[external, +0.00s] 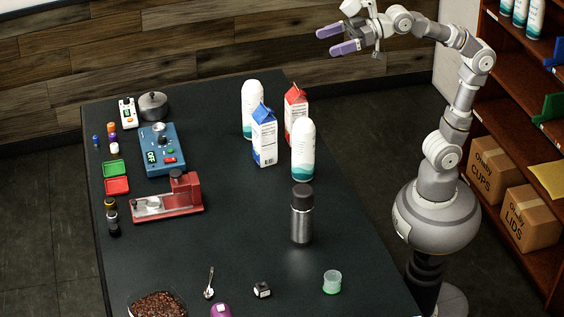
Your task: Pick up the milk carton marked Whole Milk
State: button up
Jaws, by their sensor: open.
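Two gable-top milk cartons stand upright on the dark table, one blue and white (265,138) and one red and white (295,108) just behind it to the right. Their print is too small to read, so I cannot tell which is marked Whole Milk. My gripper (337,40) has purple fingers spread apart and empty. It is raised above and beyond the table's far right corner, up and right of both cartons, touching neither. The red carton's lower part is partly hidden by a white bottle.
White and teal bottles (302,152) (251,100) stand close beside the cartons, one in front and one behind. A steel flask (302,217) stands nearer. Blue (160,152) and red (170,200) devices occupy the left side. The table's middle is clear. Shelves (517,78) are at right.

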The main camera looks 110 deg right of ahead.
jog(key=w+d+f+m+g+h+p, duration=0.1)
jog(key=w+d+f+m+g+p, duration=0.2)
jog(key=w+d+f+m+p, duration=0.35)
jog(key=m+g+y+p, duration=0.2)
jog(key=m+g+p, duration=0.75)
jog(key=m, duration=1.85)
send_over(262, 111)
jog(key=s+p, duration=0.1)
jog(key=s, duration=0.2)
jog(key=shift+n+t, duration=0.25)
jog(key=shift+t, duration=0.6)
jog(key=f, duration=3)
jog(key=shift+w+d, duration=0.2)
jog(key=shift+d, duration=0.1)
jog(key=shift+s+f, duration=0.1)
jog(key=shift+f, duration=0.1)
jog(key=b+x, duration=0.1)
jog(key=x, duration=0.7)
jog(key=shift+s, duration=0.15)
jog(key=shift+c, duration=0.2)
